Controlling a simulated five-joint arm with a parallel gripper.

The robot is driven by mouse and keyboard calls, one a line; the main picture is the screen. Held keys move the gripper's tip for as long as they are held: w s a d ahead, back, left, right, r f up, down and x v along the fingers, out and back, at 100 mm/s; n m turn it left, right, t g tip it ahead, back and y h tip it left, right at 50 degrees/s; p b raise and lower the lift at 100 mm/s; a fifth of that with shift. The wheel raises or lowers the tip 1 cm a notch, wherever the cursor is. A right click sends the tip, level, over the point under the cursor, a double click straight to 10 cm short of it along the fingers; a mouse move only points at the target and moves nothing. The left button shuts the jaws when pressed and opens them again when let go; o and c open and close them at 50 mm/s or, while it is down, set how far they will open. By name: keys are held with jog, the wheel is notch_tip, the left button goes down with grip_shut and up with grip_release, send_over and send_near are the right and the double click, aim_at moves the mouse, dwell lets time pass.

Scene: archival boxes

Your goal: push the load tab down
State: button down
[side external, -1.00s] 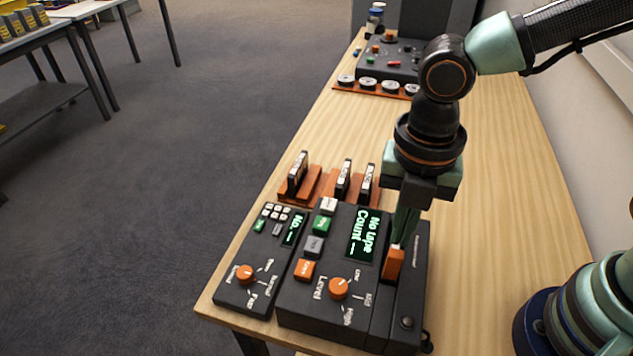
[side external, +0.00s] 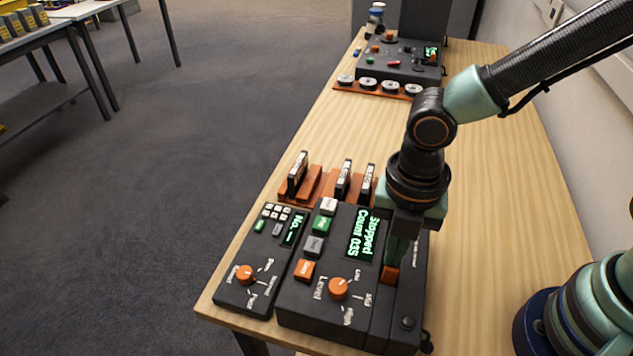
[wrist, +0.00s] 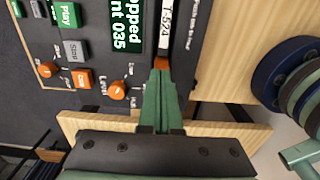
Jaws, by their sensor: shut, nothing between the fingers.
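The orange load tab (side external: 389,275) sits low in the right-hand part of the dark deck (side external: 318,274). My gripper (side external: 391,264) is shut and empty, pointing down, with its fingertips at the top of the tab. A tape labelled "T-524" (wrist: 167,25) shows just beyond the tab. The deck's display (side external: 362,235) reads "Stopped" and "Count 035".
Left of the display are push buttons, including a green Play (side external: 322,225), and an orange level knob (side external: 339,288). A smaller unit (side external: 262,262) stands at left. Tapes stand in an orange rack (side external: 323,190) behind.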

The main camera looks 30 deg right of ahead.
jog(key=shift+s+d+f, duration=0.1)
jog(key=shift+f, duration=0.2)
notch_tip(320, 180, up, 15)
jog(key=shift+f, duration=0.15)
dwell(0.3)
jog(key=shift+w, duration=0.2)
